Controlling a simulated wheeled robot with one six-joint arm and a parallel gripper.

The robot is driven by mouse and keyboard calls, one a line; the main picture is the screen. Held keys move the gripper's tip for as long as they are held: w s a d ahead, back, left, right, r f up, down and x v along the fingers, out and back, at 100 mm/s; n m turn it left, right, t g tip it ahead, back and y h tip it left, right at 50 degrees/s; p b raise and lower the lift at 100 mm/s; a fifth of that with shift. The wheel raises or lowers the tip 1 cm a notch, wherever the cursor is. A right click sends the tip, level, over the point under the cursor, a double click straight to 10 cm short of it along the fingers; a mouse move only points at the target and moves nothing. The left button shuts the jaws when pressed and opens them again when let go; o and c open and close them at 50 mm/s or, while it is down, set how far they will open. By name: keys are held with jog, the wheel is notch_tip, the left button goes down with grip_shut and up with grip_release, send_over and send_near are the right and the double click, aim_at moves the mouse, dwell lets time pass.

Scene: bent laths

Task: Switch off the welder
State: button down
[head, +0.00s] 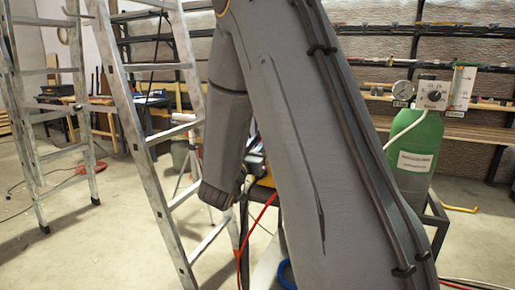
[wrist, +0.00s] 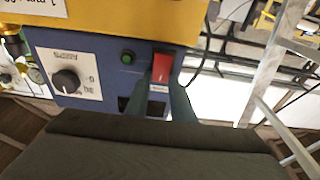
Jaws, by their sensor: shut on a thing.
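The welder's blue front panel (wrist: 95,55), below a yellow casing, fills the upper left of the wrist view. A red rocker switch (wrist: 162,68) sits at the panel's right side. My gripper (wrist: 161,84) reaches up to the panel, with its dark fingers on both sides of the red switch, shut on it. The fingers partly cover the switch's surroundings; which way the rocker is tipped I cannot tell. In the head view my arm hides most of the welder; only a yellow part (head: 267,181) shows behind it, and my gripper is hidden.
A black knob (wrist: 66,81) on a white plate and a green button (wrist: 127,58) sit left of the switch. A green gas cylinder (head: 412,160) stands at right in the head view. Aluminium ladders (head: 140,130) stand at left. Open floor lies between them.

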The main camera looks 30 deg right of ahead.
jog(key=shift+f+t+h+b, duration=0.3)
jog(key=shift+h+b, duration=0.2)
jog(key=shift+b, duration=0.2)
jog(key=shift+s+r, duration=0.1)
jog(key=c, duration=1.5)
grip_release()
jog(key=shift+v, duration=3.95)
